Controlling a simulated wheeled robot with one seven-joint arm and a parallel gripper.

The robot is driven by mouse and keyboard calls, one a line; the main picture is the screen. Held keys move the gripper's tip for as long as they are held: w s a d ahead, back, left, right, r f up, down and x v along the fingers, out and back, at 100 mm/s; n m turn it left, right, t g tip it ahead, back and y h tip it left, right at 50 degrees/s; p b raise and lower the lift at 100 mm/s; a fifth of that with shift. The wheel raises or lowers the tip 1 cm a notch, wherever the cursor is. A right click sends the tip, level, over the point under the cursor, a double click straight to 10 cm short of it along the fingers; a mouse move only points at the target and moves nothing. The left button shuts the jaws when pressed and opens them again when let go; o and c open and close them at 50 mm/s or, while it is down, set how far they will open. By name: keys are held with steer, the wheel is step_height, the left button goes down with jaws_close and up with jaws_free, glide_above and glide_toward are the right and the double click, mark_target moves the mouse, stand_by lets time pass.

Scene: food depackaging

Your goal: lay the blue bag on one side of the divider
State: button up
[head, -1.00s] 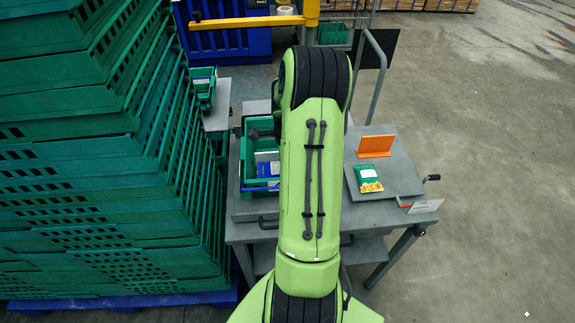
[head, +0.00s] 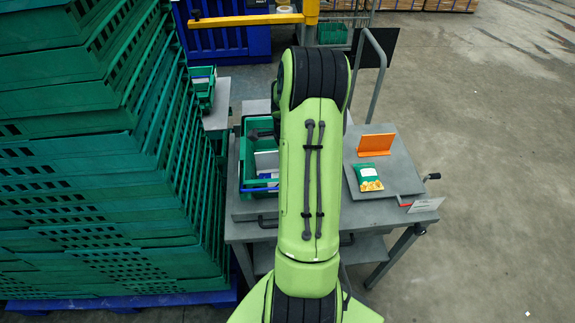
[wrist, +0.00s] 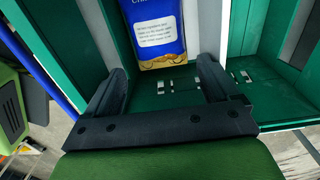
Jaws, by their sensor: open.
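The blue bag (wrist: 155,30), with a white printed label, is in the green crate (wrist: 265,100) in the wrist view. My gripper (wrist: 163,72) is open. Its two dark fingers stand apart to the left and right of the bag's near end, and I cannot tell whether they touch it. In the head view my arm hides most of the crate (head: 244,178), and little of the bag can be made out. The orange divider (head: 376,145) stands upright on a grey board (head: 398,172) at the right of the table. A green bag (head: 368,178) lies in front of it.
The grey table (head: 245,232) carries the crate and board. A tall stack of green crates (head: 100,180) stands close on the left. Another small green crate (head: 203,88) is behind. Right of the green bag, the board is bare. A crank handle (head: 432,177) sticks out at right.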

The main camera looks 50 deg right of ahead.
step_height(320, 180, up, 13)
steer(key=p, duration=0.2)
steer(key=w+a+r+n+h, duration=0.1)
steer(key=w+a+r+n, duration=0.2)
steer(key=a+r+n, duration=0.5)
steer(key=s+a+r+n+t, duration=0.1)
steer(key=s+a+n+t, duration=0.1)
steer(key=s+a+n, duration=0.2)
steer(key=s+a+r+n+t, duration=0.1)
steer(key=s+a+n, duration=0.3)
steer(key=a+n, duration=0.5)
steer(key=s+a+r+n+t+y, duration=0.1)
steer(key=s+a+n+t, duration=0.1)
steer(key=a+n, duration=0.4)
steer(key=s+a, duration=0.1)
steer(key=a, duration=0.2)
steer(key=shift+s+a+r+n+t, duration=0.3)
steer(key=shift+s+a+r+n, duration=0.1)
steer(key=shift+d, duration=0.15)
